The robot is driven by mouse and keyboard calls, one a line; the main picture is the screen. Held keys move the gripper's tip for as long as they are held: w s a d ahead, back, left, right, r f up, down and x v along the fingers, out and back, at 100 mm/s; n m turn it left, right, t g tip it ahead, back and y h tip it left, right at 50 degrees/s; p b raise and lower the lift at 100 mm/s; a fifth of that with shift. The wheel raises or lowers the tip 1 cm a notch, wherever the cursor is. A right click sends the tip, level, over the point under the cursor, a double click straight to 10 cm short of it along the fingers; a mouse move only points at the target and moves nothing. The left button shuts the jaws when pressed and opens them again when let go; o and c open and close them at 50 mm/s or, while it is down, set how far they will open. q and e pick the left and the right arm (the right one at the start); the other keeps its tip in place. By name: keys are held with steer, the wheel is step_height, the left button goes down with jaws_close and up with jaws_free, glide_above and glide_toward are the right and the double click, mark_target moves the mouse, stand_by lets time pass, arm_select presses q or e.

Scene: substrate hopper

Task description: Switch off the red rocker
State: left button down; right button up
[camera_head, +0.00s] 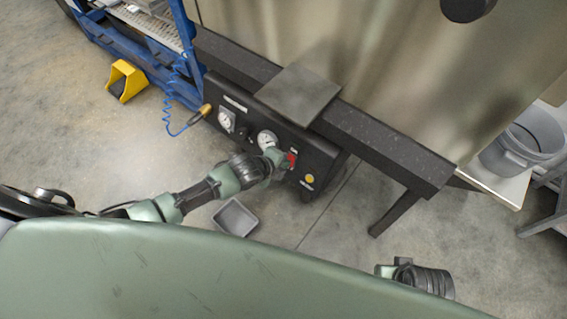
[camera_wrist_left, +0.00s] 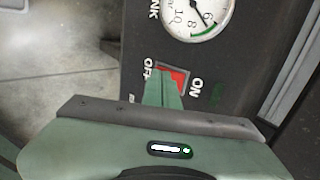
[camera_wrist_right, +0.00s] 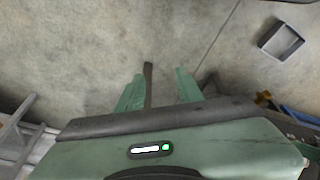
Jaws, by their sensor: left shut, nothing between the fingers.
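The red rocker (camera_head: 292,158) is on the black control panel (camera_head: 318,152) below the hopper. In the left wrist view the rocker (camera_wrist_left: 180,75) sits between the labels OFF and ON. My left gripper (camera_head: 281,162) is shut and empty, right at the rocker. Its fingertips (camera_wrist_left: 163,82) overlap the OFF side of the rocker and hide part of it. I cannot tell whether they touch it or which way it is tipped. My right gripper (camera_wrist_right: 158,82) is open and empty above the floor, away from the panel.
The panel also has a round gauge (camera_head: 267,139), a second dial (camera_head: 226,121) and a yellow button (camera_head: 309,178). A dark beam (camera_head: 365,128) overhangs it. A grey bin (camera_head: 236,217) stands on the floor. A blue rack (camera_head: 128,45) is at left, a grey bucket (camera_head: 520,142) at right.

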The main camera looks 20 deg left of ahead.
steer(key=shift+s+f, duration=0.1)
steer(key=shift+f, duration=0.4)
step_height(320, 180, down, 6)
steer(key=p, duration=0.2)
steer(key=shift+s+f, duration=0.25)
steer(key=shift+s, duration=0.1)
stand_by(0.7)
steer(key=shift+r, duration=0.1)
